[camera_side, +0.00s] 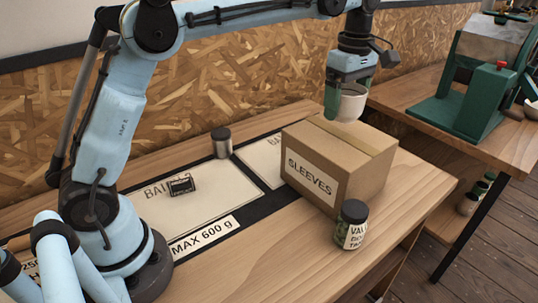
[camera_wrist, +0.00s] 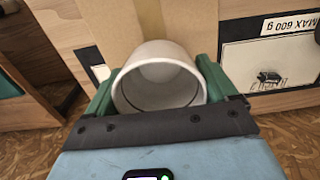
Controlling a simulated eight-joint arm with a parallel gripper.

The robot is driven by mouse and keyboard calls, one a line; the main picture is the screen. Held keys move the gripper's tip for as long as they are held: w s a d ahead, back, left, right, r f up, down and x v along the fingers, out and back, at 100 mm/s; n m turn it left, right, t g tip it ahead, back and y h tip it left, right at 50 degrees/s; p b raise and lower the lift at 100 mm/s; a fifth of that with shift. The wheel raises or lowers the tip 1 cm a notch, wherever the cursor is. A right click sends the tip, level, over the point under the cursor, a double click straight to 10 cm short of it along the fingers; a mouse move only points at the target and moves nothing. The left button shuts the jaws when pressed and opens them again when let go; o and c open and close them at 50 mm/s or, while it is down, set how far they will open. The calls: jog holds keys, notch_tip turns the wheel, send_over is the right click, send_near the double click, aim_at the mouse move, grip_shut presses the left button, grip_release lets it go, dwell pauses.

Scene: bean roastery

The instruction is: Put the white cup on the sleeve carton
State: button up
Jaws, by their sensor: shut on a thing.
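The white cup (camera_side: 351,104) is held between the green fingers of my gripper (camera_side: 345,98), which is shut on it. In the wrist view the cup (camera_wrist: 160,78) sits between both fingers of the gripper (camera_wrist: 160,88), and I see into its mouth. The sleeve carton (camera_side: 362,178) is a closed brown box labelled SLEEVES, with tape along its top. The cup is at the carton's far top edge in the side view; I cannot tell whether it touches. The carton's taped top (camera_wrist: 110,25) also shows in the wrist view.
A dark-lidded jar (camera_side: 351,225) stands close in front of the carton. A green machine (camera_side: 475,85) stands on another bench at right.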

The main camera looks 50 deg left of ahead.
aim_at(343, 118)
jog(key=shift+w+a+f, duration=0.15)
jog(key=shift+a+f, duration=0.05)
jog(key=shift+f, duration=1.95)
jog(key=shift+f, duration=0.1)
jog(key=o, duration=1)
